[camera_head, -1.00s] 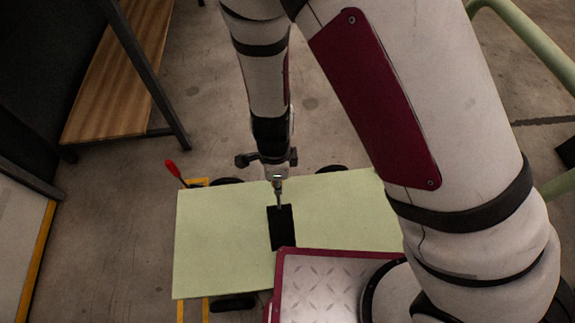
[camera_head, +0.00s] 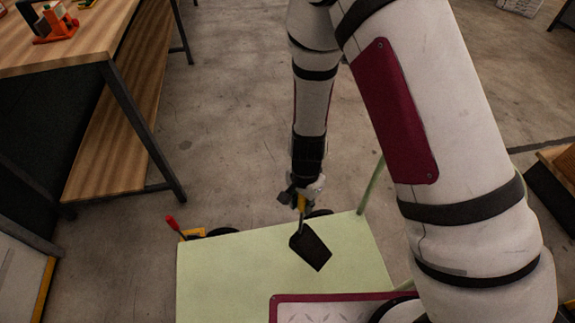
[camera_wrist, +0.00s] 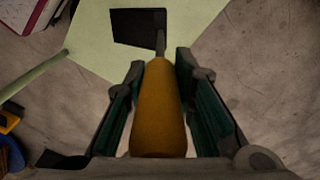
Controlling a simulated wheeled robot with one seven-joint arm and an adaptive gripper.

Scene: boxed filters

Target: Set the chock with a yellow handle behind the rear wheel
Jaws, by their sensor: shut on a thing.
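My gripper (camera_head: 302,197) is shut on the yellow handle (camera_wrist: 160,105) of a chock, which fills the space between the fingers in the wrist view. A thin shaft runs from the handle to the chock's black body (camera_head: 311,248), also seen in the wrist view (camera_wrist: 134,27). The black body is over the far part of a pale green cart deck (camera_head: 225,275); I cannot tell whether it touches. Dark wheels show at the deck's far edge, one at left (camera_head: 222,231) and one partly hidden behind my gripper (camera_head: 321,213).
A red-handled tool (camera_head: 171,223) stands by a yellow frame piece (camera_head: 193,234) left of the deck. A green rail (camera_head: 371,186) rises at the deck's right corner. A wooden bench (camera_head: 110,160) stands at left. The concrete floor beyond the deck is clear.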

